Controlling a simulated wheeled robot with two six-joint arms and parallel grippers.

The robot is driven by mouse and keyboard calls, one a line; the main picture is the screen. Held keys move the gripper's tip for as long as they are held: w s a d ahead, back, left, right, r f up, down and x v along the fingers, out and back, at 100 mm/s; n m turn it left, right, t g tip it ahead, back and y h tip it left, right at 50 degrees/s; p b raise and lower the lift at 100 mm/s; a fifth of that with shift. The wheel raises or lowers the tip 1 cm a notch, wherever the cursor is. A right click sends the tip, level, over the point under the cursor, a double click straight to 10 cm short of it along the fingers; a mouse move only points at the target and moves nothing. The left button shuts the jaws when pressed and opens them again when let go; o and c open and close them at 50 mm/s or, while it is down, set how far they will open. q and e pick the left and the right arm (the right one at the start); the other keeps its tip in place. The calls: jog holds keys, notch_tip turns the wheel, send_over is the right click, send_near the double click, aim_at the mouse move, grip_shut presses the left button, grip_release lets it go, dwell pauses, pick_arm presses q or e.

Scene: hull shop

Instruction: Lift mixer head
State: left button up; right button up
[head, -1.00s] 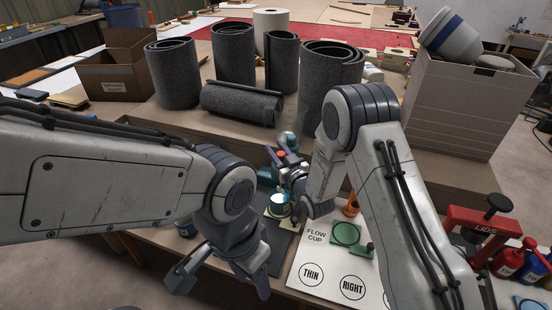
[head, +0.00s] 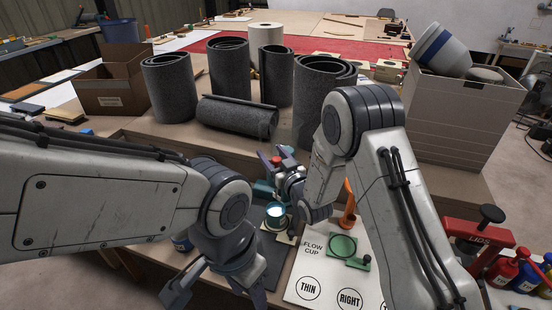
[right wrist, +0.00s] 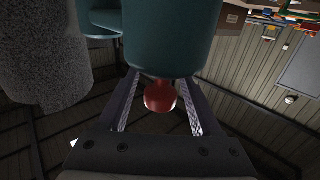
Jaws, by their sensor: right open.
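The mixer is mostly hidden behind my right gripper in the head view; a teal part (head: 263,190) of it shows beside a metal cup (head: 275,216) with a teal top. In the right wrist view the teal mixer head (right wrist: 165,38) fills the upper middle, with a red knob (right wrist: 160,97) on its end. My right gripper (head: 281,158) is open, its fingers (right wrist: 160,100) on either side of the red knob, with gaps visible. My left gripper (head: 218,292) hangs low at the front left, open and empty. The head's exact tilt cannot be told.
Grey felt rolls (head: 238,118) stand and lie behind the mixer. A white flow-cup board (head: 330,270) with a green ring lies to the right. A red lids press (head: 478,235), bottles (head: 528,275) and a large bin (head: 465,110) stand farther right.

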jog(key=b+v, duration=0.1)
jog(key=v, duration=0.9)
jog(key=shift+b, duration=0.3)
jog(key=shift+s, duration=0.1)
jog(key=s+a+r+n+g+h+p, duration=0.1)
jog(key=s+a+r+g+h+p, duration=0.3)
jog(key=s+g, duration=0.35)
jog(key=s+d+r+g+h+p, duration=0.1)
jog(key=s+d+r+g+p, duration=0.1)
jog(key=s, duration=1)
jog(key=s+d+r+n+g+h+p, duration=0.1)
jog(key=s+r+g, duration=0.4)
jog(key=s, duration=0.7)
jog(key=d+g+h+p, duration=0.1)
jog(key=d+p, duration=0.1)
jog(key=shift+s+d, duration=0.3)
jog(key=shift+d, duration=0.1)
